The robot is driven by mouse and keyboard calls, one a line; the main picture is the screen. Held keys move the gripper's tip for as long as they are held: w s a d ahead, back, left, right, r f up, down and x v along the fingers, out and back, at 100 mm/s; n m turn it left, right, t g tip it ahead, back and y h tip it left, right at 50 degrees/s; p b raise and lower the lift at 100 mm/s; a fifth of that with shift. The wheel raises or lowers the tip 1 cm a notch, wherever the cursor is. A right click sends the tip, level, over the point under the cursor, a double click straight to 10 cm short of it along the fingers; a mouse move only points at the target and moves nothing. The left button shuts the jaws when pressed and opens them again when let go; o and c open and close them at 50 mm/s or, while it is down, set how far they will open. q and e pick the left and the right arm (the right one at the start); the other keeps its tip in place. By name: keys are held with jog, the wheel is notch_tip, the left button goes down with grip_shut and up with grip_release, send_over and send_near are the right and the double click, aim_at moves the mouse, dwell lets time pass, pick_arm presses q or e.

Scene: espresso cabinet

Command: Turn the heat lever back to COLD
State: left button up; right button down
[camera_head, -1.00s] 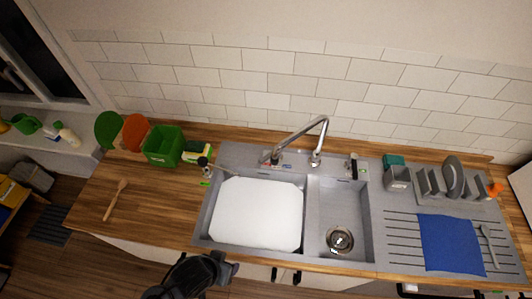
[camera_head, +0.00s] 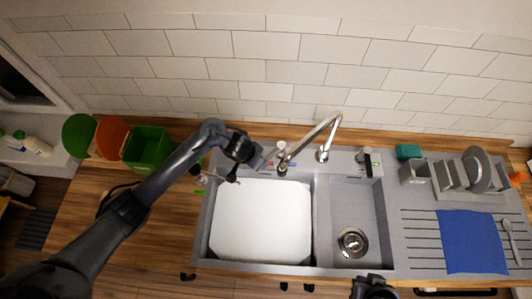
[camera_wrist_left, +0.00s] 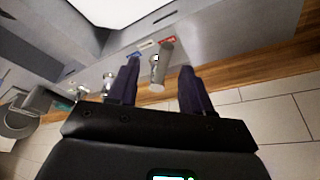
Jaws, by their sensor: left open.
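The heat lever (camera_head: 282,158) is a short silver post on the sink's back ledge, just left of the tap. In the left wrist view the lever (camera_wrist_left: 161,64) stands between my two dark fingers, with a small label bearing red and blue beside its base. My left gripper (camera_head: 264,160) is open and close to the lever; I cannot tell whether either finger touches it. The left gripper (camera_wrist_left: 157,88) shows no grip on it. My right gripper (camera_head: 372,288) is a dark shape at the bottom edge, its jaws unclear.
The curved silver tap (camera_head: 325,135) rises right of the lever. A black-handled fitting (camera_head: 367,160) is farther right. The left basin (camera_head: 262,220) looks white inside; the right basin has a drain (camera_head: 352,242). A green box (camera_head: 147,148) stands left, behind my arm. A blue cloth (camera_head: 470,241) lies right.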

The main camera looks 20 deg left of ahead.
aim_at(267, 158)
pick_arm(q)
jog(key=shift+t, duration=0.3)
jog(key=w+f+b, duration=0.1)
jog(key=w+f, duration=0.1)
jog(key=w+d+f+b, duration=0.1)
jog(key=w+f, duration=0.1)
jog(key=f, duration=0.1)
jog(key=w+f, duration=0.2)
jog(key=shift+w+d+f+b, duration=0.1)
jog(key=shift+d+f+b, duration=0.1)
jog(key=shift+b, duration=0.2)
grip_shut()
